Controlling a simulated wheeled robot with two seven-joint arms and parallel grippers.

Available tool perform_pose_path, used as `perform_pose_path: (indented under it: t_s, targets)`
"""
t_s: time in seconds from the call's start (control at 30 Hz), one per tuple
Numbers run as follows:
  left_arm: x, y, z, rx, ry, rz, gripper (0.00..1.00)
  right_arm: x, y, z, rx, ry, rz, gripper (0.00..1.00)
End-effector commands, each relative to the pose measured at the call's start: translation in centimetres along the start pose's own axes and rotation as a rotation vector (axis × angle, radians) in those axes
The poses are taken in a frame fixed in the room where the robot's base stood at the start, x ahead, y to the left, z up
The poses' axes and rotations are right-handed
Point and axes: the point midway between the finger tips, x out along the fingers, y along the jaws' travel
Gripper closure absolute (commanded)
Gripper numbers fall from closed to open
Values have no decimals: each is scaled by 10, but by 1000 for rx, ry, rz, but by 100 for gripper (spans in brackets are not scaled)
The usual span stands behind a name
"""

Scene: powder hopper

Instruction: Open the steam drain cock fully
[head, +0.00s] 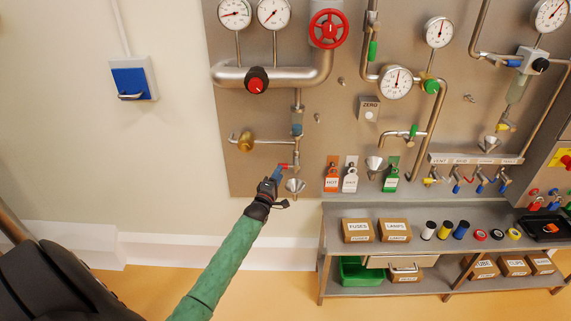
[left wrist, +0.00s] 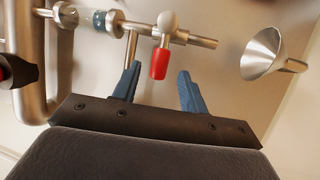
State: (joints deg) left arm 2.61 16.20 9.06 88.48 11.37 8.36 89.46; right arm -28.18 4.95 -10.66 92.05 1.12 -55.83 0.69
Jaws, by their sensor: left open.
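The drain cock is the small valve with a red lever (head: 285,166) low on a vertical steel pipe, below a sight glass (head: 297,128) and above a steel funnel (head: 295,186). In the left wrist view the red lever (left wrist: 160,63) sticks out crosswise to the pipe from a pale hub (left wrist: 167,22). My left gripper (head: 278,173) is at the lever in the head view. Its blue fingers are open, with the lever's end between their tips and gaps showing on both sides. The funnel (left wrist: 264,52) is to the right there. My right gripper is out of view.
A brass knob (head: 246,142) on a side pipe is just left above my gripper. A red-capped valve (head: 257,82) and red handwheel (head: 328,29) are higher up. Hanging tags (head: 350,178) are to the right. A shelf with boxes (head: 357,231) stands below right.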

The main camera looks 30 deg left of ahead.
Motion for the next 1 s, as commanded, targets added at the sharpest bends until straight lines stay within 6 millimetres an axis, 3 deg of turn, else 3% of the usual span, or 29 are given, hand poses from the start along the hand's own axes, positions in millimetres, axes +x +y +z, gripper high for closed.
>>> perform_pose_path:
  t_s: [0.3,0.5,0.93,1.0]
  targets:
    - [43,3,0,2,-1,-1,57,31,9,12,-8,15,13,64]
    - [61,1,0,2,0,-2,57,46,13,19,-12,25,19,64]
    - [67,0,0,2,0,-1,57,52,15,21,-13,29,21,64]
    - [67,0,0,2,0,-1,71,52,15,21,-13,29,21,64]
